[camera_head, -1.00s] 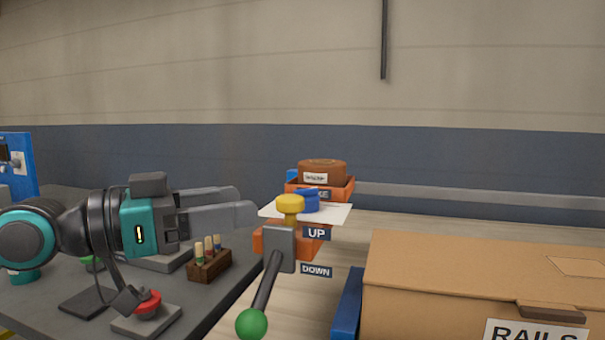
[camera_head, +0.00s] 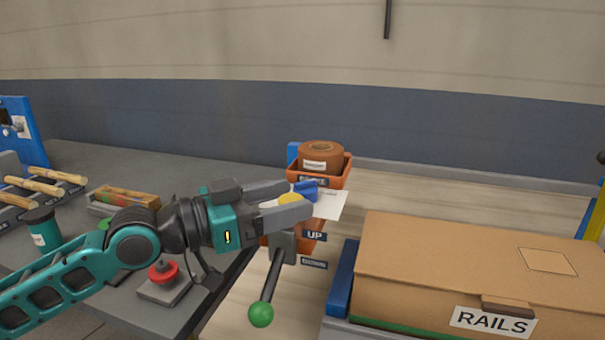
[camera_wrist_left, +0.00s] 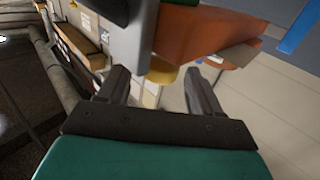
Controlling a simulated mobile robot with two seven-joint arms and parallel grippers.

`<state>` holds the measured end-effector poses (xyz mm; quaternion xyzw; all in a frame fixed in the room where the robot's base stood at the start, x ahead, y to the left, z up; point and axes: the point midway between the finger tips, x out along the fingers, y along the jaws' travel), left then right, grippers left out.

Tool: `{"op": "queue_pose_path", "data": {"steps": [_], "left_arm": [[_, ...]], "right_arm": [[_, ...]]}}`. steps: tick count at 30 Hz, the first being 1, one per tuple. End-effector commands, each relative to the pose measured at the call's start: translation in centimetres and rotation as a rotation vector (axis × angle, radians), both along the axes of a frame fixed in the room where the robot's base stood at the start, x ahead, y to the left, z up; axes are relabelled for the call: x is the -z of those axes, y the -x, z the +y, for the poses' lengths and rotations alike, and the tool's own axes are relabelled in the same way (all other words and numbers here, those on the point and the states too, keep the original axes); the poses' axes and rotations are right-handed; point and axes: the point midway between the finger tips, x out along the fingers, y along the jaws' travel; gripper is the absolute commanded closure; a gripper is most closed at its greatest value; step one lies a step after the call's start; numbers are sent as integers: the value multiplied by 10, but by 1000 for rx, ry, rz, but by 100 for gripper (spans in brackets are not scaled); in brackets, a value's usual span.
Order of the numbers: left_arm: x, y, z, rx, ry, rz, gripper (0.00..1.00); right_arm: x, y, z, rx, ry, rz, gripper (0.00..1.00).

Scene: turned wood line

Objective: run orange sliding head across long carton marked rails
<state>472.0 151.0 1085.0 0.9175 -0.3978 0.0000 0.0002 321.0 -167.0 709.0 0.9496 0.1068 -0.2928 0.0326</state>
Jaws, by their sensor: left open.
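The long carton marked RAILS (camera_head: 400,275) lies closed at the right. Left of it, the orange head (camera_head: 311,246) is partly hidden behind my left gripper and a grey lever; in the left wrist view its orange body (camera_wrist_left: 205,38) shows at the top. A yellow knob (camera_head: 290,199) sits by the head. My left gripper (camera_head: 297,198) is open, with a finger on either side of the knob in the picture; contact cannot be told. The knob also shows between the fingers in the left wrist view (camera_wrist_left: 163,75). My right gripper is not in view.
A lever with a green ball (camera_head: 261,314) hangs below, beside UP (camera_head: 315,236) and DOWN labels. A brown roll (camera_head: 321,156) sits in an orange tray behind. A red button (camera_head: 163,272) and wooden-handled tools (camera_head: 45,183) are on the dark bench. A blue strip (camera_head: 342,280) borders the carton.

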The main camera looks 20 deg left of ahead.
Motion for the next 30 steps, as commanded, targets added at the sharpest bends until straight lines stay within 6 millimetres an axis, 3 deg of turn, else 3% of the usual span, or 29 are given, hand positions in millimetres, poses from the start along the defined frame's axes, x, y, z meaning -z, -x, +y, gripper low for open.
{"op": "queue_pose_path", "data": {"steps": [9, 21, 30], "left_arm": [[-2, -20, -22, 1, 1, -2, 35], [0, -22, -25, 1, -1, 0, 36], [0, -22, -25, 1, -1, -1, 65]], "right_arm": [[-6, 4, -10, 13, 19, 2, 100], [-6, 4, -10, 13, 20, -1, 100], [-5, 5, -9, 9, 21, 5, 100]]}}
